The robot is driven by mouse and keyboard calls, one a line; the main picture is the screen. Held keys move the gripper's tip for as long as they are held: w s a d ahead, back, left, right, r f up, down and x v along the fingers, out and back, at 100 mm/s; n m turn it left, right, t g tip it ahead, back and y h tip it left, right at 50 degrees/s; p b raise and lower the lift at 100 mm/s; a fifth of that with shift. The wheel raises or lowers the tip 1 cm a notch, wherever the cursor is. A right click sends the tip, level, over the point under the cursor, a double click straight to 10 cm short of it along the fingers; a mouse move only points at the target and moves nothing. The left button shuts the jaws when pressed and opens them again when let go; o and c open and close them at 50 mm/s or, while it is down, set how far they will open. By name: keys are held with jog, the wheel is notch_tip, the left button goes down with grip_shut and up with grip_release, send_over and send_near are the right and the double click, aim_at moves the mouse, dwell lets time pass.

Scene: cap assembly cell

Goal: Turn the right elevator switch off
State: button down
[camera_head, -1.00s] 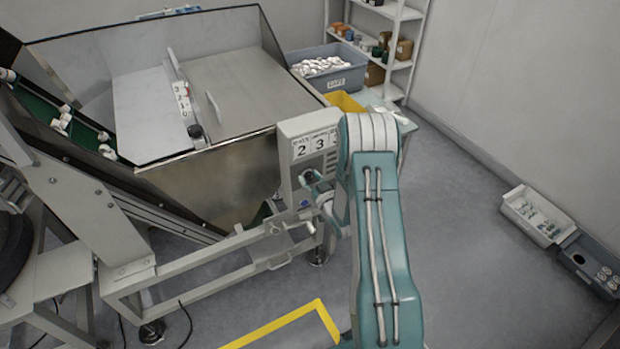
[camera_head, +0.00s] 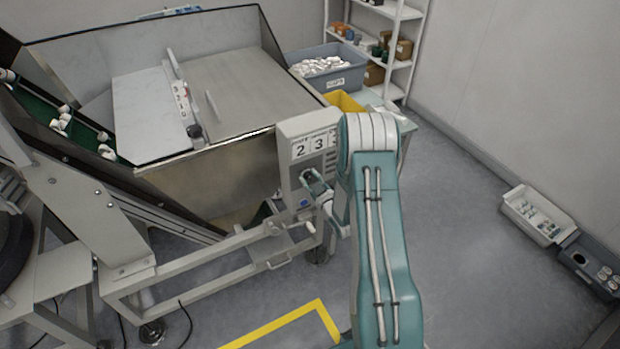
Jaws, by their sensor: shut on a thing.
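The grey control box (camera_head: 290,155) of the elevator hopper stands at the middle of the head view, with a number plate (camera_head: 314,144) showing 2 and 3 on its face. My gripper (camera_head: 308,180) is at the box face below the plate, shut on a small dark switch knob that its fingers mostly cover. My teal arm hides the right part of the box face. A blue button (camera_head: 304,203) shows below the gripper. The position of the switch cannot be read.
The steel hopper (camera_head: 215,180) and its frame (camera_head: 200,278) stand left of my arm. A grey bin of caps (camera_head: 335,75), a yellow bin (camera_head: 345,102) and a shelf (camera_head: 398,65) are behind. Small boxes (camera_head: 535,215) lie at the right wall. The floor between is clear.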

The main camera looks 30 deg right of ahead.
jog(key=shift+a+f+n, duration=0.1)
jog(key=shift+n, duration=2.1)
jog(key=shift+c, duration=1.7)
grip_release()
jog(key=s, duration=1.2)
jog(key=shift+d, duration=0.2)
jog(key=shift+w, duration=0.15)
